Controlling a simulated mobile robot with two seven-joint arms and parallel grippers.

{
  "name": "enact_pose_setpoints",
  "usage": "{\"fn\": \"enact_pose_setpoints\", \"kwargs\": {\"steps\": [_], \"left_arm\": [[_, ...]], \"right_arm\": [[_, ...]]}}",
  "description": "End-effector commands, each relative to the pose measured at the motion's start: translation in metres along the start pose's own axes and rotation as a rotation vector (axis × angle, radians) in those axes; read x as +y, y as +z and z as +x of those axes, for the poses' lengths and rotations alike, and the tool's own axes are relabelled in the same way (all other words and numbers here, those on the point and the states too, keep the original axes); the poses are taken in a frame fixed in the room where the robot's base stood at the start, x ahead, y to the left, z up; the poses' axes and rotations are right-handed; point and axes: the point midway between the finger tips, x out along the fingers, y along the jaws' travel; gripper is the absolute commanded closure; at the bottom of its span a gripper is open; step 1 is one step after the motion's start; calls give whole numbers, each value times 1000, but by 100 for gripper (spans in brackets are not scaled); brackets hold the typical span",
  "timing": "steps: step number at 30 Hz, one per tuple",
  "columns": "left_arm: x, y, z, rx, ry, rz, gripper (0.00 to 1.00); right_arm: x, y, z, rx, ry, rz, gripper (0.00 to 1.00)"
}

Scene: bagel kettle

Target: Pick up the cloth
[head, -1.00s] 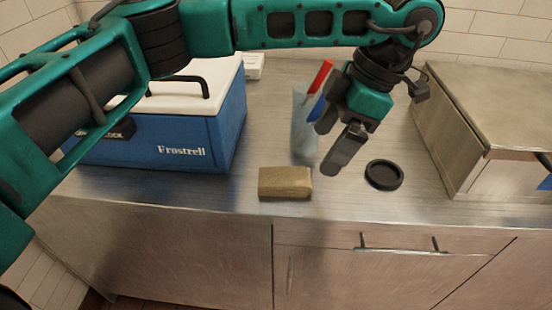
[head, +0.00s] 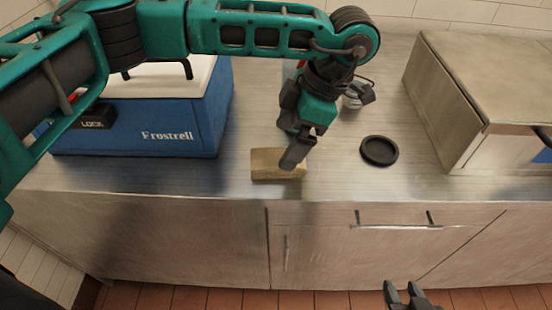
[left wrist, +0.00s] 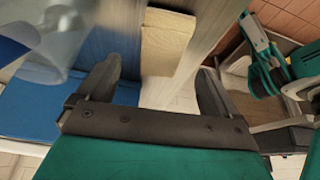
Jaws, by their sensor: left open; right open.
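The cloth (head: 266,166) looks like a folded tan block lying near the counter's front edge. It also shows at the top middle of the left wrist view (left wrist: 167,45). My left gripper (head: 294,152) points down over the cloth's right end and hides part of it. In the left wrist view its fingers (left wrist: 158,88) are spread apart, with the cloth beyond them and nothing between the tips. I cannot tell the exact height above the cloth. My right gripper (head: 405,296) is open and empty low at the bottom edge, in front of the cabinet.
A blue cooler (head: 150,128) with a white lid stands left of the cloth. A black round lid (head: 379,151) lies to the right, and a steel box (head: 470,100) stands beyond it. A clear container (left wrist: 50,45) is close to the left finger in the left wrist view.

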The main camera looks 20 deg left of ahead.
Motion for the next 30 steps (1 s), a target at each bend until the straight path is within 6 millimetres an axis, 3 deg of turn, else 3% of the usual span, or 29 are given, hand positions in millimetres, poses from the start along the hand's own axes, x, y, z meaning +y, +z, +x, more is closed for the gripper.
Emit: {"fn": "enact_pose_setpoints", "kwargs": {"steps": [9, 30], "left_arm": [[-2, 0, 43, 2, -2, 1, 6], [-2, 2, 48, 1, -1, 1, 6]], "right_arm": [[1, -5, -4, -1, 1, -1, 57], [1, -1, 0, 1, 1, -1, 57]]}}
